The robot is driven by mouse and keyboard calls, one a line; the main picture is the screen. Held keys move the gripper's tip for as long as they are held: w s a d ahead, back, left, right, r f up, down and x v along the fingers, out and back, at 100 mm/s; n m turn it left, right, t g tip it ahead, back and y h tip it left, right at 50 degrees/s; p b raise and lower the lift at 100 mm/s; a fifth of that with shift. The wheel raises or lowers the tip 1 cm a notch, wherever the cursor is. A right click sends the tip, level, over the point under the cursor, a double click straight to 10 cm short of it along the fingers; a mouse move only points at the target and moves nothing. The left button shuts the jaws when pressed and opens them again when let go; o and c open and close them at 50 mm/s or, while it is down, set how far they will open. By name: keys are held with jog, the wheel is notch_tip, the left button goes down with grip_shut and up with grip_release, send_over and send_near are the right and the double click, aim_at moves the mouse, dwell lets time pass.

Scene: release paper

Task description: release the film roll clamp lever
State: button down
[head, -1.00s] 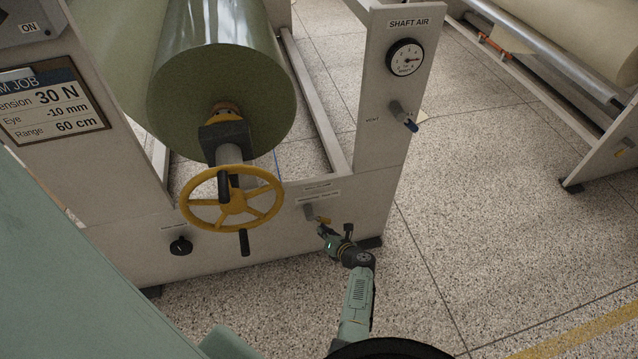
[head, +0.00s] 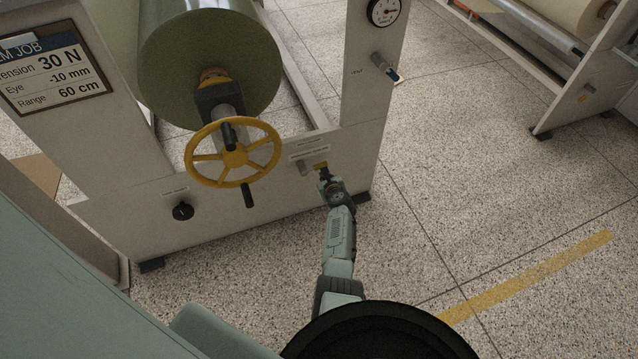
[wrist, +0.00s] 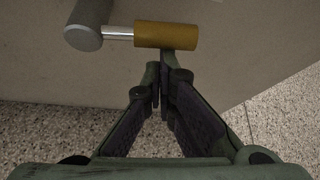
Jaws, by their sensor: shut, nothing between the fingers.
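The clamp lever (wrist: 166,36) has a yellow grip on a short metal rod that comes from a grey round pivot (wrist: 84,30). In the wrist view the lever lies level, with its grip to the right of the pivot. In the head view the lever (head: 321,166) is small, on the lower right of the machine's front panel, under white labels. My gripper (wrist: 158,72) is shut and empty. Its fingertips are just below the yellow grip in the wrist view; whether they touch it I cannot tell. In the head view my gripper (head: 324,176) is at the lever and partly hides it.
A yellow handwheel (head: 234,153) sits left of the lever, in front of the green film roll (head: 208,60). A black knob (head: 182,211) is lower left. A blue-tipped vent valve (head: 386,68) is on the post above. Open speckled floor lies to the right.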

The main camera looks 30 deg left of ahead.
jog(key=shift+s+a+r+n+t+h+p, duration=0.15)
jog(key=shift+r+n+t+h+p, duration=0.3)
jog(key=shift+r+n+t, duration=0.55)
jog(key=shift+a+r+n+t+h+p, duration=0.15)
jog(key=shift+r+n+t+h+p, duration=0.3)
jog(key=shift+r+n+t, duration=0.55)
jog(key=shift+r, duration=0.15)
jog(key=p, duration=0.3)
send_near(322, 164)
jog(key=d+f, duration=0.1)
jog(key=d, duration=0.3)
jog(key=shift+s+f, duration=0.1)
jog(key=shift+s, duration=0.4)
